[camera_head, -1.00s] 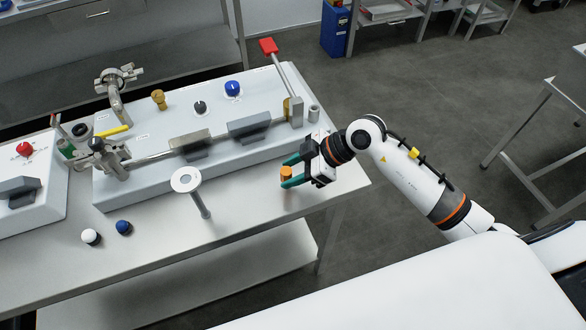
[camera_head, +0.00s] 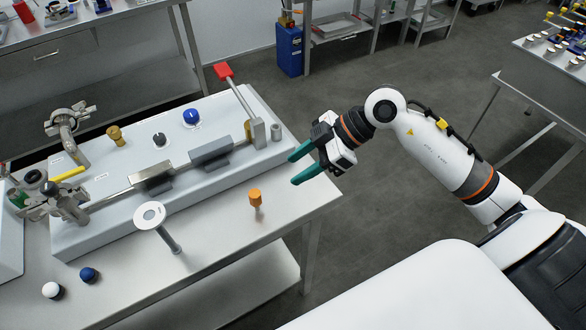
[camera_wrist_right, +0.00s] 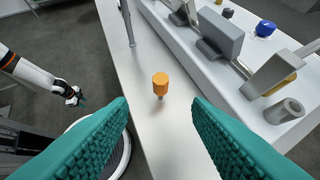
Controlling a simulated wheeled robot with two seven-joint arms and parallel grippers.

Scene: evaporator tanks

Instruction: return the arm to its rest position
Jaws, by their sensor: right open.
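My right gripper (camera_head: 302,164) has green fingers spread apart with nothing between them. It is in the air off the right end of the table, beside the grey panel block. An orange-capped peg (camera_head: 255,198) stands upright on the table near its right edge, apart from the fingers. In the right wrist view the orange peg (camera_wrist_right: 160,84) shows beyond and between the open fingertips. My left arm does not show in the head view. A white and dark arm with a small gripper (camera_wrist_right: 72,96), likely my left, shows at the left of the right wrist view; its jaws are too small to judge.
The panel block (camera_head: 190,165) carries a red-handled lever (camera_head: 223,71), knobs and clamp fittings. A white disc on a post (camera_head: 150,215), a blue knob (camera_head: 88,274) and a white knob (camera_head: 52,290) stand in front. Open floor lies right of the table (camera_head: 225,235).

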